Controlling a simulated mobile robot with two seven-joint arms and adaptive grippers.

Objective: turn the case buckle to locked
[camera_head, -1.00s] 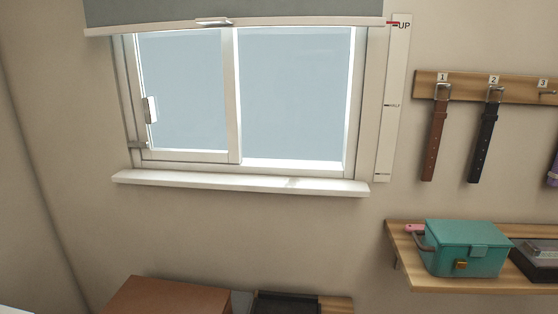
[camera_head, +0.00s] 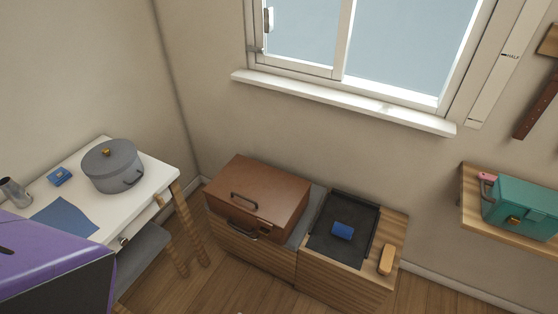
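A brown case (camera_head: 262,193) lies closed on a low wooden cabinet, below and left of the window. It has a dark handle (camera_head: 244,201) and a small fitting (camera_head: 265,224) on its front, too small to tell whether it is a buckle or how it is turned. A teal box (camera_head: 520,205) with a gold front clasp (camera_head: 513,219) sits on a wall shelf at the right. I cannot tell from the view which one the task means. Neither of my grippers is in view.
A black tray (camera_head: 356,214) with a blue item (camera_head: 342,231) stands right of the brown case. A white table (camera_head: 150,178) with a grey pot (camera_head: 112,167) is at the left. A purple object (camera_head: 50,262) fills the lower left corner. Wooden floor is open in front.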

